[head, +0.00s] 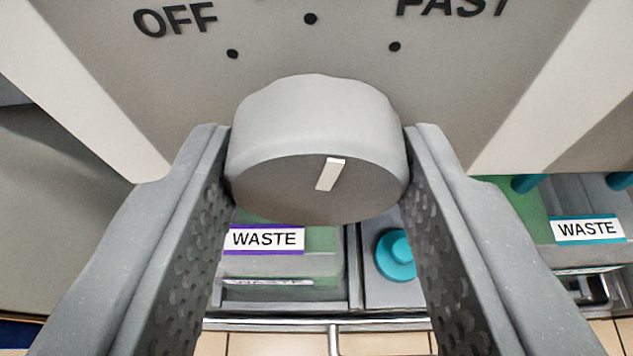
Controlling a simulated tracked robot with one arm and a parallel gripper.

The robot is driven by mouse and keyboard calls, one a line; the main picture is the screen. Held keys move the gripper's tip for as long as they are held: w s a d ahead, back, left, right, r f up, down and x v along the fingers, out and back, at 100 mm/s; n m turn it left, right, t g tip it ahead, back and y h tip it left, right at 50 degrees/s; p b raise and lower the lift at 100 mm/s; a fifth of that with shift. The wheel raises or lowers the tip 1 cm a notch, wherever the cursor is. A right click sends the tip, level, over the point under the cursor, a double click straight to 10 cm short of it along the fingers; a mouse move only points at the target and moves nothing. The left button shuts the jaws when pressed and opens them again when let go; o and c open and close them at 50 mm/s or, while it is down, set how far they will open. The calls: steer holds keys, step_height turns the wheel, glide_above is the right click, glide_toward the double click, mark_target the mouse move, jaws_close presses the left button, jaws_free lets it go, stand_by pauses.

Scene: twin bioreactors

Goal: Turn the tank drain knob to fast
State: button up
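The drain knob (283,184) is a round grey dial on the grey panel (330,55), in the middle of the head view. Its white pointer mark (330,174) points up and leans a little to the right. Above the knob, "OFF" (176,19) is printed at the left and "FAST" (452,7), partly cut off, at the right. Three black dots sit around the knob's upper side. My gripper (318,150) has one finger on each side of the knob, and both fingers appear to press against its rim. The middle label is cut off by the top edge.
Below the panel, a container with a purple-edged "WASTE" label (264,239) stands beside a teal round cap (396,254). Another "WASTE" label (588,229) with a teal edge is at the right. A metal rail (300,324) and tiled floor show at the bottom.

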steer(key=m+y+p, duration=0.1)
steer(key=p, duration=0.1)
steer(key=shift+d+r+m+p, duration=0.1)
steer(key=shift+r+m+p, duration=0.05)
steer(key=shift+m+p, duration=0.2)
steer(key=shift+m+t+y+p, duration=0.3)
steer(key=shift+m+y+p, duration=0.7)
steer(key=shift+m+p, duration=0.25)
steer(key=shift+f, duration=0.2)
steer(key=o, duration=1)
steer(key=p+v, duration=0.3)
steer(key=v, duration=1)
steer(key=shift+s+d+r, duration=0.1)
steer(key=shift+s, duration=0.3)
